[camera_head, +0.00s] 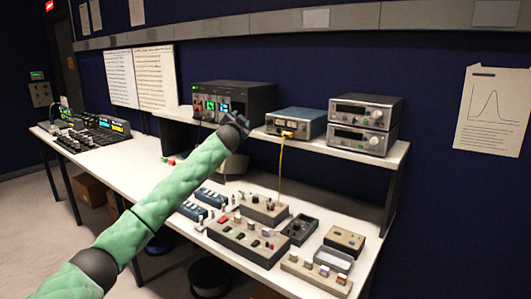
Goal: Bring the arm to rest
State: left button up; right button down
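My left arm (165,200), in green padding with dark joints, comes in from the lower left and reaches up across the bench. My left gripper (236,119) is small and dark at its far end, in front of the black instrument with lit displays on the shelf. Its fingers are too small and dark to tell open from shut. I see nothing clearly held in it. The arm hides part of the bench behind it. My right gripper is not in view.
A white bench (120,160) carries a control box (240,238) with several knobs and smaller boxes (345,240). The raised shelf (340,150) holds a black instrument (255,95), a blue unit (297,121) with a yellow cable (281,165), and stacked silver units (365,122).

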pick_arm(q)
jog(key=s+d+f+n+g+y, duration=0.1)
jog(key=s+f+n+g+y, duration=0.3)
jog(key=s, duration=0.8)
jog(key=s+a+f+n+g+h, duration=0.1)
jog(key=s+a+f+g, duration=0.15)
jog(key=s+f, duration=1.4)
jog(key=s+a+f+n+g+h, duration=0.15)
jog(key=s+f+g, duration=0.25)
jog(key=s+f, duration=1.3)
jog(key=s+a+f+n+g, duration=0.1)
jog(key=s+a+f+g, duration=0.2)
jog(key=s+f, duration=1.35)
jog(key=s+f+g, duration=0.4)
jog(key=s+f, duration=0.8)
jog(key=s, duration=0.5)
jog(key=shift+s, duration=0.2)
jog(key=shift+f, duration=0.1)
